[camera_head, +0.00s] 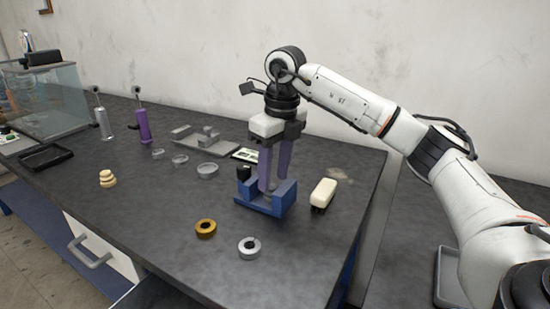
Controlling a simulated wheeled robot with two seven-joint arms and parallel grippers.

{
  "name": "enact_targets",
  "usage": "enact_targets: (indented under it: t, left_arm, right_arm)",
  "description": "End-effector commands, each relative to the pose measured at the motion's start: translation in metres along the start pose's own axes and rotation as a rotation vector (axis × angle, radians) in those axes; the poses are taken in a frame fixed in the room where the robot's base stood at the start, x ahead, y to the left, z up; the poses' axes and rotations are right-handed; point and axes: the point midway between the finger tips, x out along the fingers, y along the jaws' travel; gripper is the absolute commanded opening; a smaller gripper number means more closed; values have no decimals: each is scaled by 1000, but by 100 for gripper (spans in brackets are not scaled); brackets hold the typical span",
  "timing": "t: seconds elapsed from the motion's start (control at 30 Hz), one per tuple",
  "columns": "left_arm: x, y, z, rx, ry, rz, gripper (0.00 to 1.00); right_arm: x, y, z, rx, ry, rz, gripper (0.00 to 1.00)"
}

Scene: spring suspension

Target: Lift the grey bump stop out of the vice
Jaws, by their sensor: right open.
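The blue vice (262,207) stands on the dark bench, right of the middle of the view. My right gripper (272,186) points straight down over it, with its two purplish fingers reaching into the space between the vice jaws. The fingers are apart and the gripper is open. The grey bump stop cannot be clearly made out; the fingers and the vice jaws cover the spot between them. My left gripper is not in view.
A cream block (323,193) lies close to the right of the vice. A gold ring (205,228) and a silver ring (249,247) lie in front. A cream stepped piece (107,179), purple damper (143,126) and grey damper (103,122) stand left.

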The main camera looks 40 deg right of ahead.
Motion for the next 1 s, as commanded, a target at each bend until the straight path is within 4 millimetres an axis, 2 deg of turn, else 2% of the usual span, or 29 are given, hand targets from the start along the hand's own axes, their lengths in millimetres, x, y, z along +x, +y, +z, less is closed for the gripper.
enact_targets:
  t: [0.03, 0.2, 0.5, 0.57, 0.7, 0.73, 0.87, 1.0]
  left_arm:
    - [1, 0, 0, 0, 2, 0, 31]
    - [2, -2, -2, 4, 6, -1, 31]
    - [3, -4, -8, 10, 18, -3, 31]
    - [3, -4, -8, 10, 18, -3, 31]
    - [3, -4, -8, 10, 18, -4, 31]
    - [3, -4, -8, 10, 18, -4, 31]
    - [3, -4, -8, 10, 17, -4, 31]
    - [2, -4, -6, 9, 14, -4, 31]
  right_arm:
    - [7, 0, 0, 0, 2, 0, 42]
    - [19, 0, 0, 0, 0, 0, 42]
    - [21, 0, 0, -1, 0, 0, 42]
    - [21, 0, 0, -1, 0, 0, 33]
    - [21, 0, 0, -1, 0, 0, 10]
    - [21, 0, 0, -1, 0, 0, 30]
    - [21, 0, 0, -1, -1, 0, 9]
    - [20, 0, 0, -1, -1, 0, 9]
